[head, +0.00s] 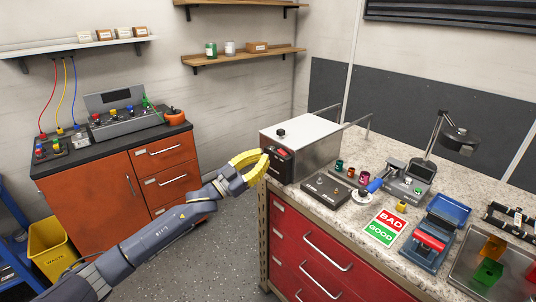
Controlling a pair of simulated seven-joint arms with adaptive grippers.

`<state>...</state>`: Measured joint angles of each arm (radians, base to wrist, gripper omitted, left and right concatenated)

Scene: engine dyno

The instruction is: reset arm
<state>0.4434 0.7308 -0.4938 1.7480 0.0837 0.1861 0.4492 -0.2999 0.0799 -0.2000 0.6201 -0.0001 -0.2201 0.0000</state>
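My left arm reaches in from the bottom left. Its gripper (265,158) has yellow fingers and is in front of the left side of a silver metal box (315,143) on the workbench. The fingertips appear close to the box's front corner, beside its red switch (283,152). I cannot tell whether they touch it. The fingers overlap at this angle, so their gap is unclear, and no held object shows. My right gripper is not in view.
The speckled workbench (335,217) with red drawers holds a red and green BAD/GOOD card (384,227), a blue tool with a red handle (432,240) and a lamp (458,138). An orange cabinet (110,190) and yellow bin (50,250) stand left. Grey floor between is clear.

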